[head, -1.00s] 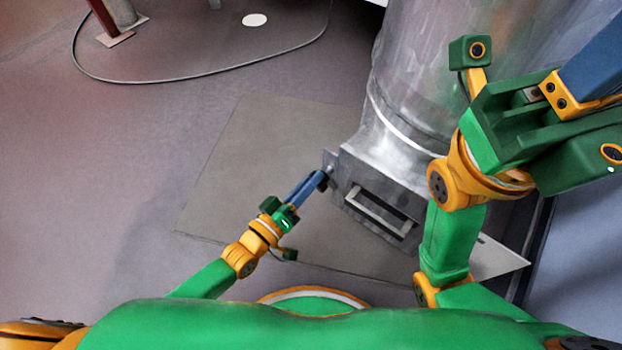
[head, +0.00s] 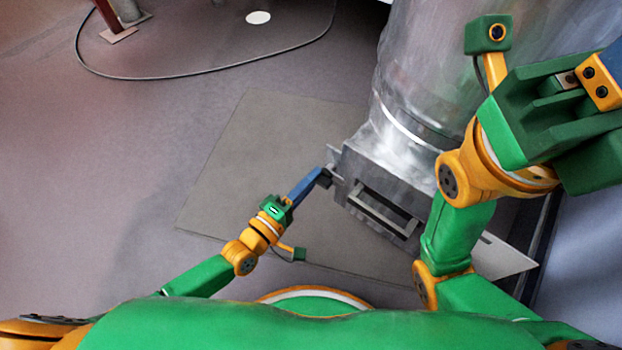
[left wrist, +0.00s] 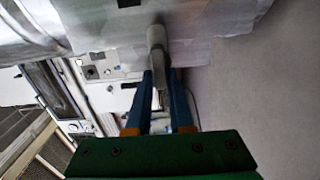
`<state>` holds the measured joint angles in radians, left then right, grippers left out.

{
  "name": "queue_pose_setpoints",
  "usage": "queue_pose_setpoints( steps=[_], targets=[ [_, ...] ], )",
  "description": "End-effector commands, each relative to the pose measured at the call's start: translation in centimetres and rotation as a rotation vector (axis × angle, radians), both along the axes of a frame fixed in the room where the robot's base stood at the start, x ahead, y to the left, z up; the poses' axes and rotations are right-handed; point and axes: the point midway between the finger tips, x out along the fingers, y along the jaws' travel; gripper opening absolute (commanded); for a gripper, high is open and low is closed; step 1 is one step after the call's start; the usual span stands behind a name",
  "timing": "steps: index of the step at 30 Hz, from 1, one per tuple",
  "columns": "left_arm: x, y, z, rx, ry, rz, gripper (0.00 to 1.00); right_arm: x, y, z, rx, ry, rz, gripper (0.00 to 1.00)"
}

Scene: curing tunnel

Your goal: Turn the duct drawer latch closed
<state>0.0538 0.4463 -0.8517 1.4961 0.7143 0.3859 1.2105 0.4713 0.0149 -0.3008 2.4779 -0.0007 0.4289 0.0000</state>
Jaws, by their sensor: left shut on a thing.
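The duct drawer (head: 378,208) is a grey metal box front with a long recessed handle, at the foot of the silvery duct (head: 405,80) in the head view. Its latch (left wrist: 156,38) is a small grey bar with a rounded end, seen between the blue fingers in the left wrist view. My left gripper (head: 325,177) is shut on the latch at the drawer box's left side. Its fingers hide much of the latch in the head view. My right gripper (head: 608,62) is raised at the upper right, away from the drawer; its fingertips are outside the picture.
A flat grey floor plate (head: 255,165) lies under and left of the duct. A dark cable (head: 150,79) loops across the floor at the upper left, near a red post base (head: 117,34). The floor left of the drawer is clear.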

Motion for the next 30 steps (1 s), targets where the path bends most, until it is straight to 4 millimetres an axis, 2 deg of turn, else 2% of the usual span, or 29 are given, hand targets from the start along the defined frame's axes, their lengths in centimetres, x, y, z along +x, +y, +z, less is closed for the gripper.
queue_pose_setpoints(
  steps=[19, 20, 22, 23, 30],
  targets=[
    [-0.02, -0.02, -0.08, -0.033, 0.026, -0.001, 0.00, -0.10, 0.12, -0.14, -0.009, -0.004, -0.004, 0.00],
    [-0.02, -0.02, -0.08, -0.033, 0.026, -0.001, 0.28, -0.09, 0.13, -0.15, -0.009, -0.004, -0.004, 0.00],
    [-0.02, -0.02, -0.08, -0.033, 0.025, -0.001, 0.47, -0.06, 0.14, -0.17, -0.009, -0.003, -0.004, 0.00],
    [-0.01, -0.01, -0.08, -0.033, 0.025, -0.001, 0.50, -0.04, 0.14, -0.18, -0.009, -0.002, -0.004, 0.00],
    [-0.01, -0.01, -0.06, -0.032, 0.023, 0.000, 0.50, 0.01, 0.14, -0.21, -0.009, 0.001, -0.004, 0.00]
  ],
)
